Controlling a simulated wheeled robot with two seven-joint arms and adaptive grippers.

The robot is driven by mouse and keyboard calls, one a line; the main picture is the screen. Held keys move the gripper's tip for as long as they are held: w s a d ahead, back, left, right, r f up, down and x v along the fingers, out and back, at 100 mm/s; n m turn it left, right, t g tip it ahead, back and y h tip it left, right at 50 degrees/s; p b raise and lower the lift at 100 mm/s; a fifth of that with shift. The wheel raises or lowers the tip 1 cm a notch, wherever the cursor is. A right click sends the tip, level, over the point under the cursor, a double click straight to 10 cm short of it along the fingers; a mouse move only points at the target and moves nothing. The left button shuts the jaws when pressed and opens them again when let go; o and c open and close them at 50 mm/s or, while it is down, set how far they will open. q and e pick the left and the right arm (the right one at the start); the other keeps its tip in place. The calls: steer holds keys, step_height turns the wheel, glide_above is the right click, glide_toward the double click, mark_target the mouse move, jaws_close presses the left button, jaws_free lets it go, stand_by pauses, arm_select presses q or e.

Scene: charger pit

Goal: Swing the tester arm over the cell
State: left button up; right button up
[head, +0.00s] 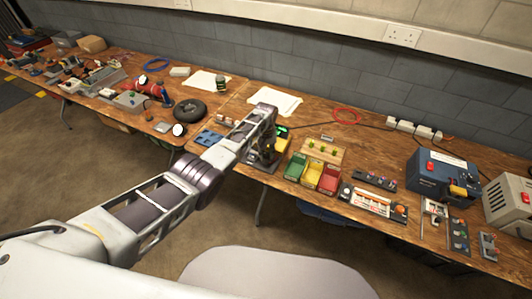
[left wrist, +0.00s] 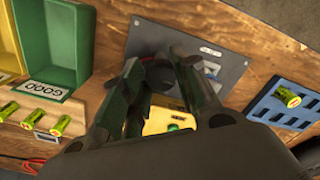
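The tester appears in the left wrist view as a dark grey plate (left wrist: 225,72) with a small label, lying on the wooden bench. A black round part (left wrist: 158,74) stands on it, and a yellow block (left wrist: 160,120) with a green spot shows below. I cannot tell which part is the swing arm, and no cell is clear on the tester. My left gripper (left wrist: 155,62) is over the plate, its fingers apart on either side of the black part. Contact is not clear. In the head view the left gripper (head: 264,150) hides most of the tester. My right gripper is not in view.
Green, yellow and red bins (head: 312,174) stand right of the left gripper. A wooden block with green cells (head: 322,150) is behind them. A blue tray (head: 208,138) lies to the left. A blue box (head: 440,172) stands further right.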

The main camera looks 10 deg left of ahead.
mark_target(266, 154)
arm_select(q)
steer(key=o, duration=0.4)
steer(key=shift+r, duration=0.15)
step_height(266, 154, up, 12)
stand_by(1.0)
steer(key=shift+f, duration=0.2)
stand_by(0.3)
